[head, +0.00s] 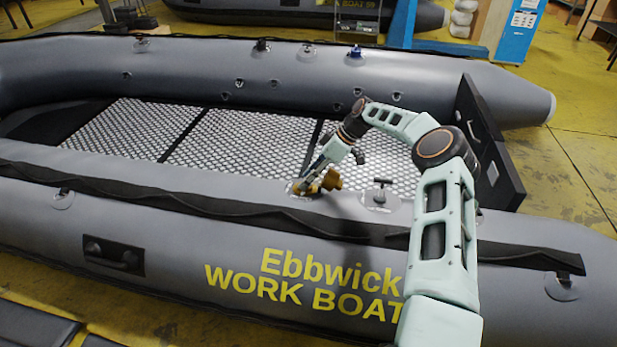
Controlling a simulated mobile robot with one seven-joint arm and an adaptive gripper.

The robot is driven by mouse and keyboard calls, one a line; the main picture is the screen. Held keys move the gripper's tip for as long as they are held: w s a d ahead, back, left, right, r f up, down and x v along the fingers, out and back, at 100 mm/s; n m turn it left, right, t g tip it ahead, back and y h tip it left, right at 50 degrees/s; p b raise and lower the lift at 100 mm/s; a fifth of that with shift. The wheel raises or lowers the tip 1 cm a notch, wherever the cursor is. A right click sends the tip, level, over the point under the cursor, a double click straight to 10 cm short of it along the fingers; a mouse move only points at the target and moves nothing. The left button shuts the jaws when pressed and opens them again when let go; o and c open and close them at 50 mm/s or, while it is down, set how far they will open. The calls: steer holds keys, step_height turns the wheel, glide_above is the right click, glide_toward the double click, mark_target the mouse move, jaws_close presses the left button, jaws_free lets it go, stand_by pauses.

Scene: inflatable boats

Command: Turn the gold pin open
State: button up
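The gold pin (329,181) is a small brass-coloured fitting on the top of the near grey tube of the boat, close to its inner edge. My gripper (308,184) comes down from the upper right and its tip is at the left side of the gold pin. The tip overlaps the pin in the head view, and I cannot tell whether they touch. The fingers are small and partly hidden, so whether they are open or shut does not show. The pin's lower part and its turned position are also unclear.
A black T-shaped fitting (381,191) stands on the near tube (150,255), right of the gold pin. A black flap runs along this tube. The far tube (200,70) carries several fittings, one blue (355,51). A dark transom board (490,150) closes the right end.

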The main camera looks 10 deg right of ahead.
steer(key=v, duration=1.2)
